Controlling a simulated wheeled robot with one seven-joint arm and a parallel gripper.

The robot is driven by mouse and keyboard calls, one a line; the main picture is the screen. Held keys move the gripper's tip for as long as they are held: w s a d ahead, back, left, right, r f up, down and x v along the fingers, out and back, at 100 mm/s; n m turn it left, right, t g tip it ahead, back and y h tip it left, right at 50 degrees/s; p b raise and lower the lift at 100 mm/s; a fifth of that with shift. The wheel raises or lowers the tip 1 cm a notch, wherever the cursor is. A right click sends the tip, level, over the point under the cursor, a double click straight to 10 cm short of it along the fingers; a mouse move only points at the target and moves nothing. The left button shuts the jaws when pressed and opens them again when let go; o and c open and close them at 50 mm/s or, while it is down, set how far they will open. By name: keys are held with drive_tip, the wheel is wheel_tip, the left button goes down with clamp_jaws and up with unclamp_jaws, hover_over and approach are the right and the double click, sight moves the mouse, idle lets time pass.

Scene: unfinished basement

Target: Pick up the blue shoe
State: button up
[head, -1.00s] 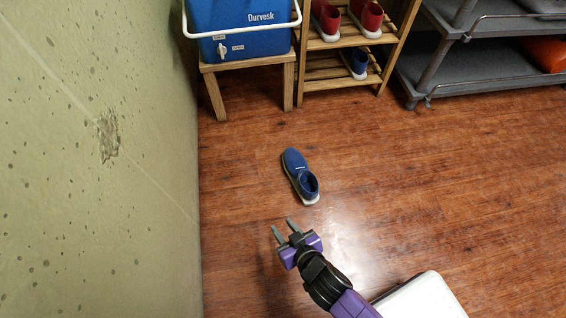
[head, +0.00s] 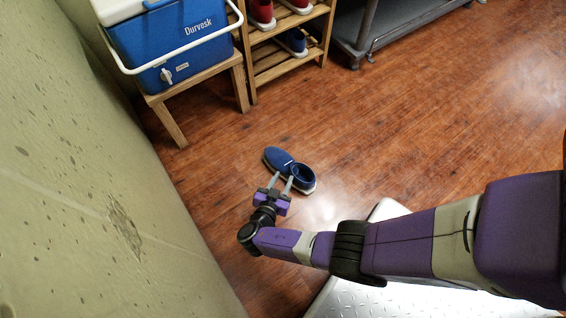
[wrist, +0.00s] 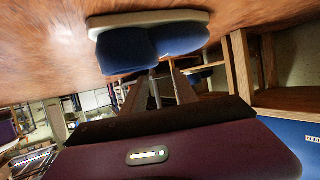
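A blue shoe (head: 278,158) with a pale sole lies on the wooden floor, its opening toward the right in the head view. In the wrist view the blue shoe (wrist: 125,48) appears upside down just beyond the fingers. My gripper (head: 283,176) is open, its two fingers apart and pointing at the shoe's near side. In the head view the fingertips overlap the shoe's near edge; I cannot tell whether they touch it. Nothing is visibly held between the fingers in the wrist view (wrist: 166,74). Another blue shoe (head: 296,41) stands on the rack.
A blue cooler (head: 170,50) sits on a wooden stool (head: 205,85) at the upper left. A wooden rack (head: 290,62) holds red shoes (head: 263,12). A grey shelf cart (head: 375,25) stands beyond. A concrete wall (head: 80,170) borders the left. Floor to the right is clear.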

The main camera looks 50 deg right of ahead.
sight(292, 164)
drive_tip(key=b+x, duration=0.2)
drive_tip(key=x, duration=0.5)
drive_tip(key=shift+d+f, duration=0.25)
drive_tip(key=shift+d, duration=0.05)
clamp_jaws()
drive_tip(key=shift+s, duration=0.1)
idle(1.1)
